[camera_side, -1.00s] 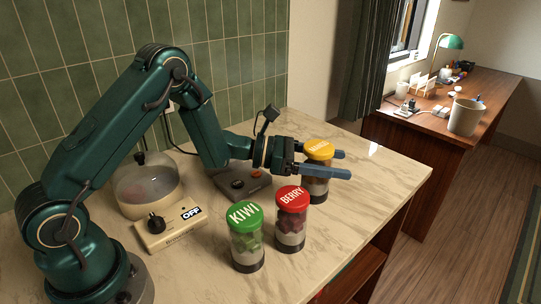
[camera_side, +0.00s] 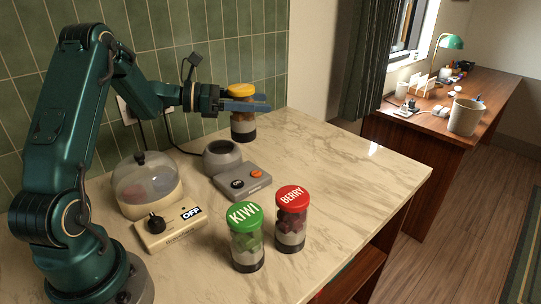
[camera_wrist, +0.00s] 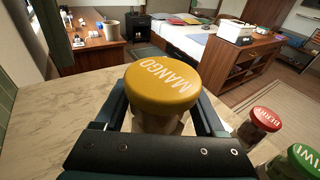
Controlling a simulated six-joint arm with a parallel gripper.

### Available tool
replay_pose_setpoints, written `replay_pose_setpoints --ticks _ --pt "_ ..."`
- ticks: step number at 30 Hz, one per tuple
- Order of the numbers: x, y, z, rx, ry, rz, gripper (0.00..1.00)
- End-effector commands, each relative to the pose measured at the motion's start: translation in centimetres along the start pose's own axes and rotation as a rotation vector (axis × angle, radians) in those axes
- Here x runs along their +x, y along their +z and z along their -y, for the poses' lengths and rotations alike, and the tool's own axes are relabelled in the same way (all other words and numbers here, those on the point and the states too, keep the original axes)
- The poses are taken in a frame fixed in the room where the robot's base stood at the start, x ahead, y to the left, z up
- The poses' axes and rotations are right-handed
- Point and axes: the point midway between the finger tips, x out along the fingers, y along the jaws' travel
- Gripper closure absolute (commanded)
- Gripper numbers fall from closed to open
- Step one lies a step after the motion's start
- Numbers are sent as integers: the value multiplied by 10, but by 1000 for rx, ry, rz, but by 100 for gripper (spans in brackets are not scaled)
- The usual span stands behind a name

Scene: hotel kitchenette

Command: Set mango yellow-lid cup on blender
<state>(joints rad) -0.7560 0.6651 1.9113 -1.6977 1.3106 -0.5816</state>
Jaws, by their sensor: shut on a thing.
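My gripper (camera_side: 258,105) is shut on the mango cup (camera_side: 242,125), which has a yellow lid and a dark base. It holds the cup upright above the counter, beyond the blender in the side view. In the wrist view the yellow lid reading MANGO (camera_wrist: 162,82) sits between the two fingers.
The green-lid KIWI cup (camera_side: 246,240) and red-lid BERRY cup (camera_side: 291,222) stand in front of the blender. A domed cooker (camera_side: 147,186) with an OFF label stands left. The tiled wall is close behind. The counter's right side is clear.

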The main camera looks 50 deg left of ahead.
Motion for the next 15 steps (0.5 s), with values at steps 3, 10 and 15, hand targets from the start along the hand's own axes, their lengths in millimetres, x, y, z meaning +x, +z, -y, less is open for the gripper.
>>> replay_pose_setpoints --ticks 3,10,15 --pt "-29 -2 -30 -5 94 4 100" --pt "-57 -8 -54 -13 178 4 100" --pt "-57 -17 -55 -17 182 4 100"
